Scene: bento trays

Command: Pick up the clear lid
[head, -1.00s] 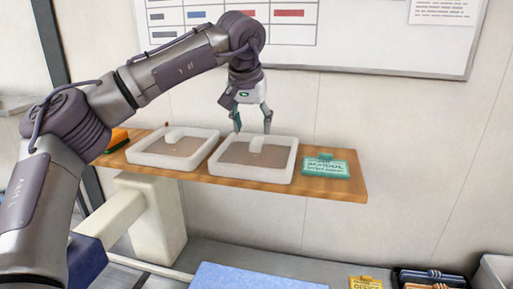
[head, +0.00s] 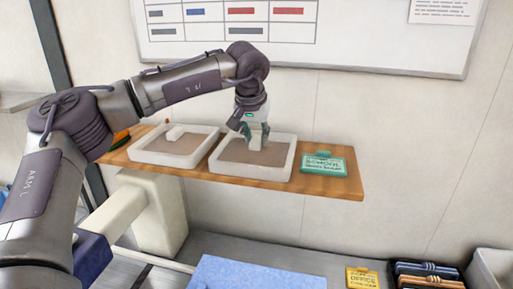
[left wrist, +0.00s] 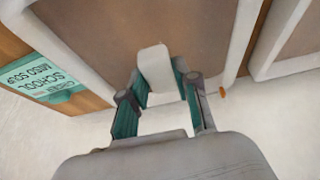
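Two shallow, white-rimmed pieces with brownish see-through middles and white block handles lie side by side on a wooden shelf. The right one, a clear lid (head: 227,164), is under my left gripper (head: 257,142). The other lid (head: 146,158) lies to its left. In the left wrist view the gripper's fingers (left wrist: 161,88) stand on both sides of the white handle (left wrist: 155,66), close against it. The gripper looks shut on this handle, and the lid lies level on the shelf. My right gripper is not in view.
The wooden shelf (head: 338,189) carries a green SCHOOL card (head: 324,164) right of the lids and an orange item at its left end. Below are a blue mat (head: 255,275), a yellow OFFICE card (head: 362,279) and dark boxes (head: 428,275). The wall and whiteboard (head: 395,50) stand behind.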

